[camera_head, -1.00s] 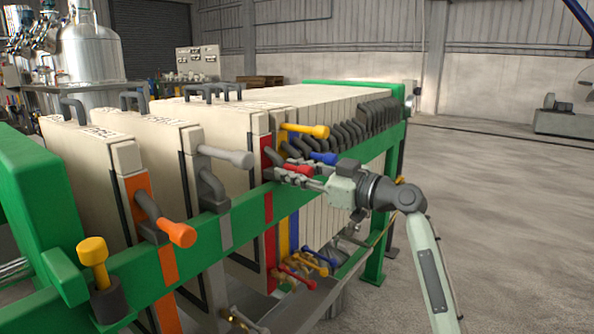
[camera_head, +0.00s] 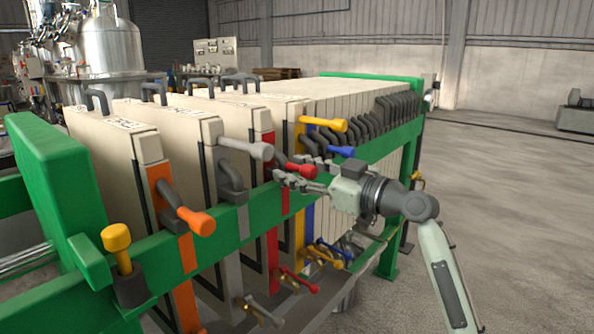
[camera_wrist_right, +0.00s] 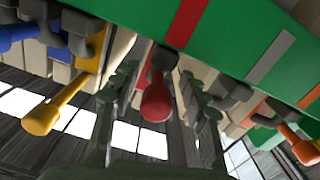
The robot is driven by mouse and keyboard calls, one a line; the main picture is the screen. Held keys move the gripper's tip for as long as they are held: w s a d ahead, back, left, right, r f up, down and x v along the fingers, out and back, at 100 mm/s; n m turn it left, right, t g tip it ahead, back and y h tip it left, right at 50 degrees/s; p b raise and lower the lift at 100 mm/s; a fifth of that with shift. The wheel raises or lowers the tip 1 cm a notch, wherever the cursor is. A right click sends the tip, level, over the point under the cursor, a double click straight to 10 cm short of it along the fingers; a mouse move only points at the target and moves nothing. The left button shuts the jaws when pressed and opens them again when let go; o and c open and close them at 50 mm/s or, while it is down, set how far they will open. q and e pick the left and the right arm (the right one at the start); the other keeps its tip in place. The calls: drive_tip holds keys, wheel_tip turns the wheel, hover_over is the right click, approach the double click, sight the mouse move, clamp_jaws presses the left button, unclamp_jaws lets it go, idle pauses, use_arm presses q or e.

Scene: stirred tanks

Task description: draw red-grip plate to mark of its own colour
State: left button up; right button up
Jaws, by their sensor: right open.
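The red-grip plate is a pale slab with a red edge strip (camera_head: 268,148). Its red grip (camera_head: 300,170) sticks out above the green rail. A red mark (camera_head: 285,201) is on the rail; in the head view the plate's strip appears slightly left of it, but the angle hides exact alignment. My right gripper (camera_head: 284,178) is at the red grip. In the right wrist view the red grip (camera_wrist_right: 156,102) shows between the two spread fingers (camera_wrist_right: 160,95), with space on both sides. The red mark (camera_wrist_right: 187,22) also shows there. My left gripper is not in view.
A grey-grip plate (camera_head: 213,140) and an orange-grip plate (camera_head: 160,185) stand to the left. The yellow grip (camera_head: 325,124) and blue grip (camera_head: 340,152) are close behind my right gripper. The green rail (camera_head: 215,226) runs along the front; open floor (camera_head: 500,200) lies right.

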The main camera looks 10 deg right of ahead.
drive_tip(key=v, duration=1.2)
